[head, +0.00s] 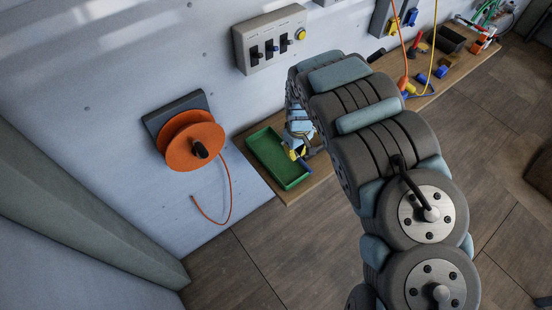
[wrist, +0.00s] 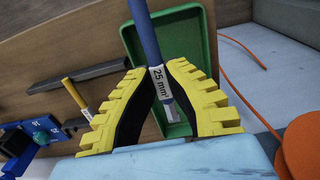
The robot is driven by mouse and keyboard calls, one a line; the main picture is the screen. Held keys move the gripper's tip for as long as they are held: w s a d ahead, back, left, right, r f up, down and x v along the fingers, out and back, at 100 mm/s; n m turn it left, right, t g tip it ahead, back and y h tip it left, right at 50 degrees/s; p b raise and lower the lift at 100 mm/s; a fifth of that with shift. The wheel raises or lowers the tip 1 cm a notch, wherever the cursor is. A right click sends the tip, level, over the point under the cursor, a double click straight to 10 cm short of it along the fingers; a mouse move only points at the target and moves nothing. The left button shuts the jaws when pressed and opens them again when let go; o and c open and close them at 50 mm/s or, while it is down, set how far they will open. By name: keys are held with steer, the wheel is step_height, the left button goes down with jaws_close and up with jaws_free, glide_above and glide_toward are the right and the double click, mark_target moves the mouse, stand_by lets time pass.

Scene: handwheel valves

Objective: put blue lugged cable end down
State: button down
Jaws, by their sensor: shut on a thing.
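My gripper (wrist: 160,72) has yellow toothed fingers with black pads. It is shut on the blue lugged cable end (wrist: 147,38), a blue cable with a white "25 mm²" label and a grey metal lug pointing down between the fingers in the wrist view. A green tray (wrist: 207,68) lies behind the cable end there; I cannot tell how high above it the lug is. In the head view my gripper (head: 296,153) is at the right side of the green tray (head: 258,161), partly hidden by my arm.
An orange cable reel (head: 190,150) on the wall left of the tray has a loose orange cable hanging. A grey switch box (head: 270,40) is above the tray. The wooden bench (head: 455,72) holds tools and blue parts farther right. A yellow-tipped rod (wrist: 75,93) lies nearby.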

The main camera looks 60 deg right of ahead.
steer(key=shift+w+d+f, duration=0.1)
steer(key=shift+w+f, duration=0.05)
steer(key=shift+w, duration=0.2)
steer(key=shift+w+d+f+b, duration=0.15)
steer(key=shift+w+d+b, duration=0.1)
steer(key=shift+w+b, duration=0.2)
steer(key=shift+w+f+b, duration=0.25)
steer(key=shift+w+b, duration=0.05)
steer(key=shift+b, duration=0.1)
steer(key=shift+w+d+f+b, duration=0.25)
steer(key=shift+w+d+b, duration=0.15)
steer(key=shift+b, duration=0.45)
steer(key=shift+w+d+f+b, duration=0.1)
steer(key=shift+w+f+b, duration=0.35)
steer(key=shift+b, duration=0.55)
steer(key=shift+w, duration=0.35)
steer(key=shift+w+d+f+b, duration=0.15)
steer(key=shift+w+d+f, duration=0.1)
steer(key=shift+w+f, duration=0.5)
steer(key=shift+w+d+f+b, duration=0.15)
steer(key=shift+w+d+f, duration=0.1)
steer(key=shift+w+f, duration=0.5)
steer(key=shift+w+d+f+b, duration=0.15)
steer(key=shift+w+d+f, duration=0.1)
steer(key=shift+w+f, duration=0.5)
steer(key=shift+s+f, duration=0.15)
steer(key=shift+f, duration=0.05)
